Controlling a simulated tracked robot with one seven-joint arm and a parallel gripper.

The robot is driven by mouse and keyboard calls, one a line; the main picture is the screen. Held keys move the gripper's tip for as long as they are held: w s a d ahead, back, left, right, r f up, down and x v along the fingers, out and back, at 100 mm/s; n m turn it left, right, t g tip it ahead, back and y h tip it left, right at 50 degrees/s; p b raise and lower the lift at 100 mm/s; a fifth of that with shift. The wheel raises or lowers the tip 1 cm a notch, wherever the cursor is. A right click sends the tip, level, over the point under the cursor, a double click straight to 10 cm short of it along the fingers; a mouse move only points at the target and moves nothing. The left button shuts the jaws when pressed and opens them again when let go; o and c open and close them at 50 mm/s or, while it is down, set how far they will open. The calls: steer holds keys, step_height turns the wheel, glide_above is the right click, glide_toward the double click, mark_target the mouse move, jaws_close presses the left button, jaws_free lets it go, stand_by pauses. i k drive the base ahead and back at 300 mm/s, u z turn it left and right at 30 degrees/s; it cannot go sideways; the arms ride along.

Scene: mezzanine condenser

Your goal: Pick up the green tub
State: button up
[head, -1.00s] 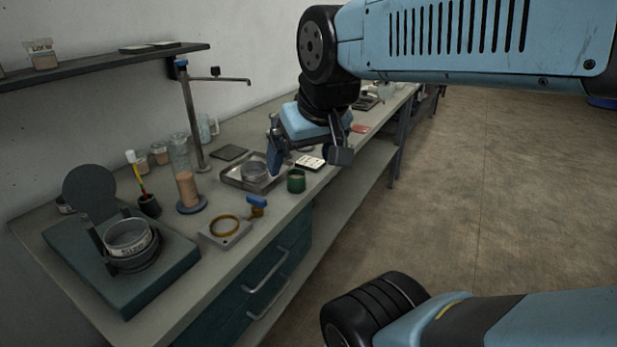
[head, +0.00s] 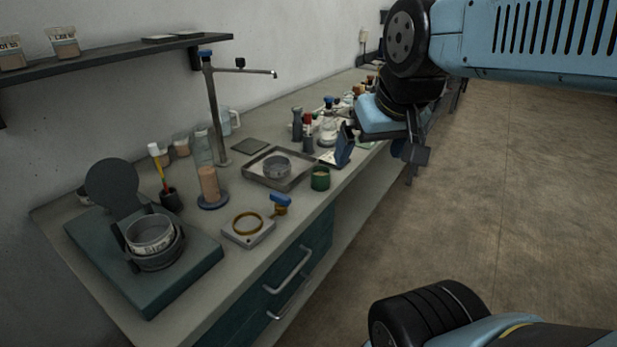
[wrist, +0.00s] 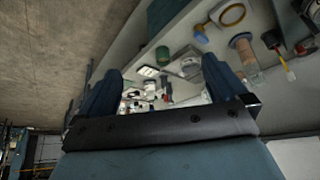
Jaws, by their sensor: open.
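The green tub (head: 320,178) stands upright on the bench near its front edge, just right of a metal tray in the head view. It also shows in the wrist view (wrist: 163,54), above and between the finger tips. My gripper (head: 380,150) is open and empty, to the right of the tub and higher than it, over the bench's front edge. In the wrist view its two blue fingers (wrist: 160,82) are spread apart with nothing between them. The tub is apart from the fingers and fully visible in the head view.
The metal tray (head: 253,175) holds a round sieve. A square block with a brass ring (head: 247,224) and a blue-handled brass piece (head: 280,203) lie in front. A tap stand (head: 216,115) rises behind. Several bottles (head: 310,130) crowd the bench beyond. The floor at right is clear.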

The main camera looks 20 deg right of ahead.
mark_target(320, 179)
steer(key=u, duration=1.3)
steer(key=i, duration=0.1)
steer(key=z, duration=3.05)
steer(key=k, duration=1.5)
steer(key=u, duration=0.15)
steer(key=i, duration=1)
steer(key=u, duration=0.1)
